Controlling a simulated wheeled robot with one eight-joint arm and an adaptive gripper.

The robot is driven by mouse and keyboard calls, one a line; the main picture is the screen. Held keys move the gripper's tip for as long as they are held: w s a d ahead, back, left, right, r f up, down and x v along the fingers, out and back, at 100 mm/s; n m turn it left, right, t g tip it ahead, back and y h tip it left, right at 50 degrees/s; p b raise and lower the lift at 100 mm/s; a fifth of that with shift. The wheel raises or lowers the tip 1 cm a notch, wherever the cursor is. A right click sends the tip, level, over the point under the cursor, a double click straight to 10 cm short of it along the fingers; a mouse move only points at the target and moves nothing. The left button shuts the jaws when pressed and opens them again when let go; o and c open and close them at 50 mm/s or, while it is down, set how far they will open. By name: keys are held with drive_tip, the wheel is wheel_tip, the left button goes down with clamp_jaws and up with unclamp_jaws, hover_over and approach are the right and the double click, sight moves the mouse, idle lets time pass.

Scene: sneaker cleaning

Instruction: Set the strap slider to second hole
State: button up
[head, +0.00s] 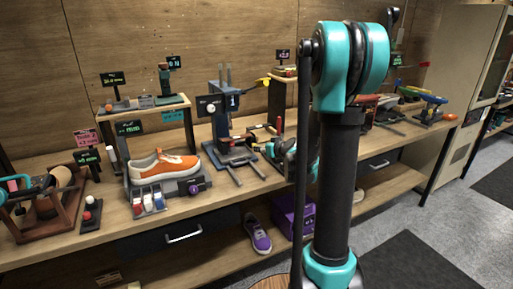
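I cannot pick out the strap slider or its holes in the head view; they may be too small or hidden behind my arm. My teal and black arm stands upright in front of the bench and covers part of the bench right of centre. Teal and black parts show low beside it over the bench, partly hidden, and I cannot make out fingertips there. Whether my gripper is open or holds anything does not show.
An orange and white sneaker (164,167) sits on a stand on the long wooden bench (225,188). A blue-grey press-like fixture (222,125) stands right of it. A purple shoe (258,234) and purple box (291,214) lie on the lower shelf. Grey floor is free at right.

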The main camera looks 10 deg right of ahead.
drive_tip(key=x, duration=0.7)
drive_tip(key=shift+w, duration=0.15)
drive_tip(key=shift+c, duration=0.6)
clamp_jaws()
